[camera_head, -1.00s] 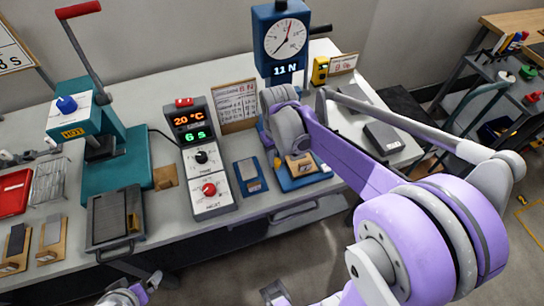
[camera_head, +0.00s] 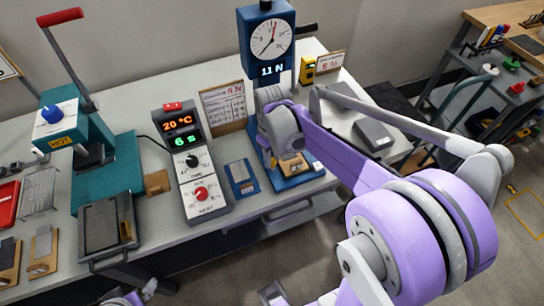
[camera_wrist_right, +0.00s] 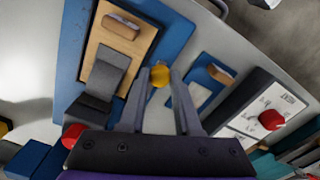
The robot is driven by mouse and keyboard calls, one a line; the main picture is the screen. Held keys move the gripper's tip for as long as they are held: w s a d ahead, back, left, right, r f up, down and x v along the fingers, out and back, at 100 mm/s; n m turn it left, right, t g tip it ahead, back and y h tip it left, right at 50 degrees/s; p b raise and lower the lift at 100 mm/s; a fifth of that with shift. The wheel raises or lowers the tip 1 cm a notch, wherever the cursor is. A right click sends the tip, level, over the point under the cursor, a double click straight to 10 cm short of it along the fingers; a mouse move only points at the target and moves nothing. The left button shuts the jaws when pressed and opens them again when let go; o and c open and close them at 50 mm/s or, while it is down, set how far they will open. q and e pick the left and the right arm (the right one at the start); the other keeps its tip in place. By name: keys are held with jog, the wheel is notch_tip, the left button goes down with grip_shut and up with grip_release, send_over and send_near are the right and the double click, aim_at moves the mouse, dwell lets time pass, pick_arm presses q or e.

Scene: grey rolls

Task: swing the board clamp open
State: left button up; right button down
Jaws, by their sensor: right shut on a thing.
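The blue force stand (camera_head: 262,35) with a round dial reading 11 N has a blue base (camera_head: 312,181) carrying a wooden board (camera_head: 292,165). The right wrist view shows this wooden board (camera_wrist_right: 98,52) with a dark grey clamp block (camera_wrist_right: 102,82) and a grey piece on it. My right gripper (camera_head: 276,152) is at the stand, hiding part of the base. In the wrist view its fingers (camera_wrist_right: 160,100) are around a yellow knob (camera_wrist_right: 160,78) beside the board, shut on it. A part of my left arm (camera_head: 135,296) shows at the bottom edge; its fingers are unclear.
A grey control box (camera_head: 190,165) reading 20 °C and 6 s stands left of the stand, with a small blue plate (camera_head: 242,178) between. A teal press (camera_head: 80,130) with a red-handled lever is at the left. A dark grey block (camera_head: 374,134) lies right of the stand.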

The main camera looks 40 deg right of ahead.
jog(key=c, duration=0.6)
grip_release()
notch_tip(320, 180, up, 11)
jog(key=p, duration=0.1)
